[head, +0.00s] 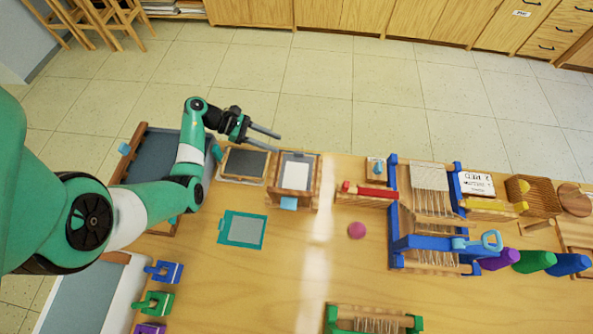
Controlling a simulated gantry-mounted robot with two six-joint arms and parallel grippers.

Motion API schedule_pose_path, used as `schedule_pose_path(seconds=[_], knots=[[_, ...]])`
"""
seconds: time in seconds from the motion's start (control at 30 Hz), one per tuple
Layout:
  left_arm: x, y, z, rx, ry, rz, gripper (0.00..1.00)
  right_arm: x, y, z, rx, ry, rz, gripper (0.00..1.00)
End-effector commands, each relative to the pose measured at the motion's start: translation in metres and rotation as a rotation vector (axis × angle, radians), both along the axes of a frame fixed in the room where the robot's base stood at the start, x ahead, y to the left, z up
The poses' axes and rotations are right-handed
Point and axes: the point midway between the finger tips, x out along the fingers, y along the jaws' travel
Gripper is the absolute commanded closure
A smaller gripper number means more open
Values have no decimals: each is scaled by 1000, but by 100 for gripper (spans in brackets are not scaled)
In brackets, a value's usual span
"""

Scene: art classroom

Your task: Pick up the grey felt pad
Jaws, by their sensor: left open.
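A dark grey flat pad (245,163), which looks like the grey felt pad, lies in a shallow light-edged tray near the back left of the table. My left gripper (279,143) is above the table's back edge, just beyond the pad, with its two fingers apart and pointing right. Nothing shows between the fingers. The pad's upper edge is close to the gripper in the picture; the height between them is hard to judge. My right gripper is not in view.
A wooden frame with a light sheet (296,172) stands right of the pad. A teal-framed grey plate (243,230) lies in front. A pink ball (356,230) and a blue wooden loom (393,215) are further right. The front middle of the table is mostly clear.

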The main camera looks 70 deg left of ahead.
Motion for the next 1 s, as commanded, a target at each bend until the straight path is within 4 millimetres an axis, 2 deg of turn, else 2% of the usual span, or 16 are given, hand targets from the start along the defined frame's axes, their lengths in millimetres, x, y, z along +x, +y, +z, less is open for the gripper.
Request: schedule_pose_path(seconds=[0.1, 0.37, 0.5, 0.63, 0.87, 0.9, 1.0], knots=[[14, -9, -11, -1, 0, -2, 55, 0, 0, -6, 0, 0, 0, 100], [24, -16, -14, 0, 0, -1, 55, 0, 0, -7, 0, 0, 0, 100], [42, -33, -20, 1, 0, -5, 55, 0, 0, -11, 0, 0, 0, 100], [56, -40, -29, 0, 1, -2, 55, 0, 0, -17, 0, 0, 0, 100], [59, -41, -28, 1, 1, 1, 55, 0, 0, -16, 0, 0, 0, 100], [59, -41, -28, 1, 1, 1, 57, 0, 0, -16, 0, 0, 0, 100], [59, -41, -28, 2, 0, 0, 75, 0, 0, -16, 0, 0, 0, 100]])
